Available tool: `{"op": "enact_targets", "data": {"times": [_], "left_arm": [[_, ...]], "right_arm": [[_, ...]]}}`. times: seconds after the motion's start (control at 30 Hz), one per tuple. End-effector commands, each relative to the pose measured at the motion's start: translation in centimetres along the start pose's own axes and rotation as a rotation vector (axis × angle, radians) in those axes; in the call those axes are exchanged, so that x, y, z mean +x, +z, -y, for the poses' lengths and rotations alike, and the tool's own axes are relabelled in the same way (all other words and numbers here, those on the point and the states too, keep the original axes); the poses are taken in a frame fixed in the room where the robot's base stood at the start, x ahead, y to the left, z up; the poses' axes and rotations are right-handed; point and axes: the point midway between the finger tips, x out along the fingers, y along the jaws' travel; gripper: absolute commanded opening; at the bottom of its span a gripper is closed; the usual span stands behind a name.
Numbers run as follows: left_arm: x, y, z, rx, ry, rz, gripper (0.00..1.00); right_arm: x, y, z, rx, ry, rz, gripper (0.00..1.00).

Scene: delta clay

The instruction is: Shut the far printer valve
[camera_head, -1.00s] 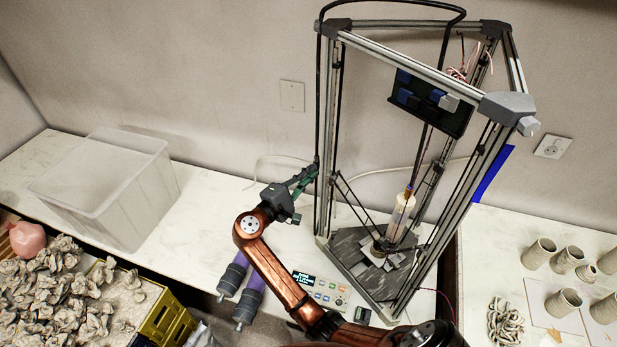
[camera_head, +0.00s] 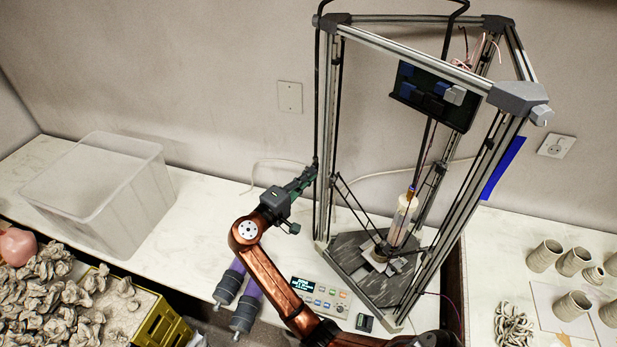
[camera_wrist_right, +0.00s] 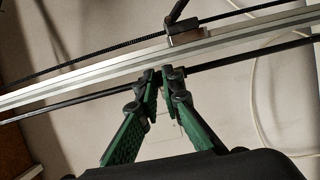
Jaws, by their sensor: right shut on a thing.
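The delta clay printer (camera_head: 367,258) stands on the white table, with a black hose running down its left post (camera_head: 324,130). My right gripper (camera_head: 309,173) reaches that post from the left. In the right wrist view its green fingers (camera_wrist_right: 160,76) close together in front of the metal rail (camera_wrist_right: 95,76) and the thin black line along it. They are shut on a small dark part at the line, apparently the far printer valve, mostly hidden between the fingertips. I cannot tell its handle's angle. My left gripper is not in view.
A clear bin (camera_head: 110,205) stands at the left. A control panel (camera_head: 320,297) lies in front of the printer. Purple-and-grey cylinders (camera_head: 245,312) are near the front edge. Clay pieces (camera_head: 45,290) fill the lower left; clay cups (camera_head: 572,262) stand at the right.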

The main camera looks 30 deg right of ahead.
Motion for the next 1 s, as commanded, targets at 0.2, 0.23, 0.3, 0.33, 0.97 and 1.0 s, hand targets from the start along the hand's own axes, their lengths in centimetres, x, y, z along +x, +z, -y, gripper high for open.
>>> {"op": "enact_targets", "data": {"times": [0.2,0.23,0.3,0.33,0.97,1.0], "left_arm": [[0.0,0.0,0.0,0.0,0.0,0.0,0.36],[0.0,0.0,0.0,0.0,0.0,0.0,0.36],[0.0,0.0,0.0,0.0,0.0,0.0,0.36],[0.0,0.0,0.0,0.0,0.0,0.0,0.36],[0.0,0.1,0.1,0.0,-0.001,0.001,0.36],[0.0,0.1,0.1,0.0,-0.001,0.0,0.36]], "right_arm": [[0.0,0.1,0.1,-0.001,-0.002,0.002,0.11],[0.0,0.0,0.1,-0.001,-0.001,0.001,0.14],[0.0,0.0,0.1,-0.001,-0.001,0.001,0.18],[0.0,0.0,0.1,-0.001,-0.001,0.001,0.2],[-4.0,-0.1,0.1,-0.002,-0.003,-0.003,0.24],[-4.6,-0.1,0.1,-0.002,-0.002,-0.002,0.24]]}}
